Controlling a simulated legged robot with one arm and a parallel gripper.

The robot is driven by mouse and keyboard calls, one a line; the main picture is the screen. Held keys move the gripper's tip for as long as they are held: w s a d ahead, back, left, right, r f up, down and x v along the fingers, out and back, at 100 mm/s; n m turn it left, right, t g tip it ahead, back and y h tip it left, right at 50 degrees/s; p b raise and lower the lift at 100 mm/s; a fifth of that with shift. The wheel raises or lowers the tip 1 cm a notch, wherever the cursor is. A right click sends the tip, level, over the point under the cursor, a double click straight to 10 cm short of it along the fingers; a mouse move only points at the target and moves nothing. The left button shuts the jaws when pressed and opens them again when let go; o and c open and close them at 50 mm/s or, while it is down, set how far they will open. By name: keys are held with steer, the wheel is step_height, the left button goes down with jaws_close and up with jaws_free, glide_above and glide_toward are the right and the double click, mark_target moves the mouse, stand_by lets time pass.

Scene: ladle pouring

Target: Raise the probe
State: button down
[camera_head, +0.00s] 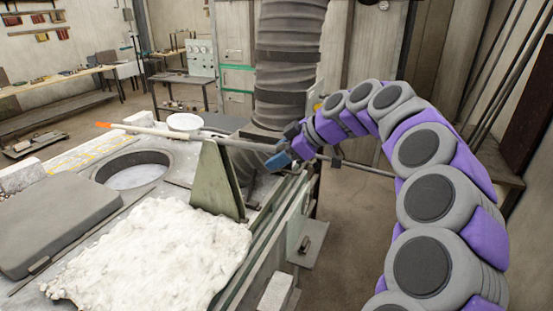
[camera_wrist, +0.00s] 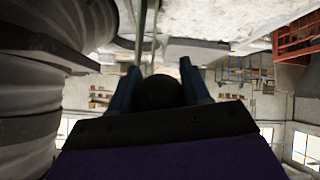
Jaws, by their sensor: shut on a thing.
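The probe (camera_head: 185,133) is a long rod with a pale section and an orange tip at its left end. It lies nearly level in the head view, its orange tip beyond the round opening (camera_head: 133,170) in the furnace top. My gripper (camera_head: 279,160), with blue fingers, is shut on the probe's grey part near the furnace's right edge. A thin rod continues right behind my arm. In the wrist view, the blue fingers of my gripper (camera_wrist: 158,82) flank a dark round shape, and thin rods run up beyond them. The exact contact is hidden there.
An upright green-grey plate (camera_head: 217,180) stands under the probe's line; I cannot tell whether they touch. A rough white slab (camera_head: 155,255) and a grey lid (camera_head: 48,225) lie in front. A thick ribbed column (camera_head: 290,60) rises behind my gripper. A white bowl (camera_head: 185,122) sits behind the probe.

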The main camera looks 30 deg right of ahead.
steer(key=shift+f, duration=0.45)
steer(key=c, duration=0.9)
jaws_free()
steer(key=shift+s, duration=0.1)
steer(key=o, duration=0.4)
steer(key=shift+d+r, duration=0.1)
steer(key=shift+d, duration=0.2)
steer(key=shift+c, duration=0.2)
steer(key=shift+s+d+r, duration=0.15)
steer(key=shift+s+r, duration=0.1)
steer(key=shift+r, duration=0.25)
steer(key=p+v, duration=0.1)
steer(key=v, duration=1.5)
steer(key=shift+d, duration=0.4)
steer(key=shift+w+f, duration=0.1)
